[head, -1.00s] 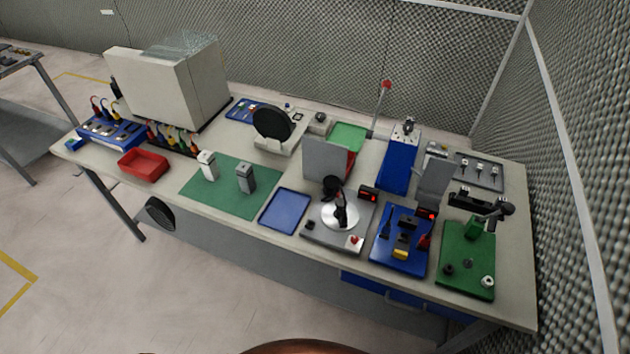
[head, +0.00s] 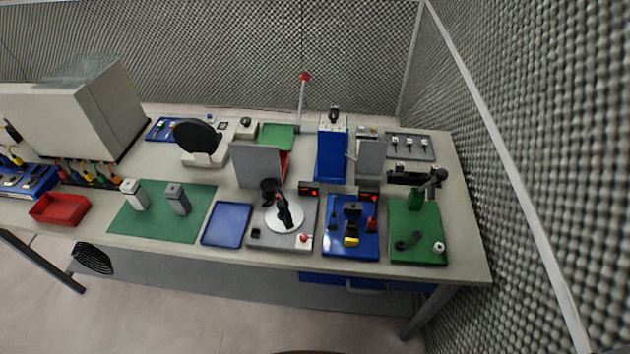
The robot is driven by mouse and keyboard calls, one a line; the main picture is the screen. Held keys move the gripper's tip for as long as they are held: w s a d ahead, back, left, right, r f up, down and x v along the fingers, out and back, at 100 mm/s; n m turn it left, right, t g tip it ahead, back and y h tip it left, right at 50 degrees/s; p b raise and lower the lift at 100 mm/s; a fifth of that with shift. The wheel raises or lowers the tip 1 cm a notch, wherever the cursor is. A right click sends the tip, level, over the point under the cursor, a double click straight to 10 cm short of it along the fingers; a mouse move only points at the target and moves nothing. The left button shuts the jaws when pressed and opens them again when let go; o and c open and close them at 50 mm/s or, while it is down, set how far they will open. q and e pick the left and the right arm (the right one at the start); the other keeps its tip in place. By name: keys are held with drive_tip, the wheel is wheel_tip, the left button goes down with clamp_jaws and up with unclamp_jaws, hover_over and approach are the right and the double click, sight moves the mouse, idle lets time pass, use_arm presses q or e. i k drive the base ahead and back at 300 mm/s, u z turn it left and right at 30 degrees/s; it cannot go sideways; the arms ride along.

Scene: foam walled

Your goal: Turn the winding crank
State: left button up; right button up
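No part is plainly recognisable as the winding crank at this size. Neither of my grippers is in the head view.
The workbench (head: 262,259) is crowded with a grey turntable station (head: 260,243), a blue tool board (head: 339,248), a blue tray (head: 226,225) and a red bin (head: 60,208). A foam wall (head: 550,150) stands close to its right end. The floor in front is clear.

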sight(274, 215)
drive_tip(key=k, duration=1.3)
drive_tip(key=z, duration=0.1)
drive_tip(key=i, duration=0.65)
drive_tip(key=z, duration=0.4)
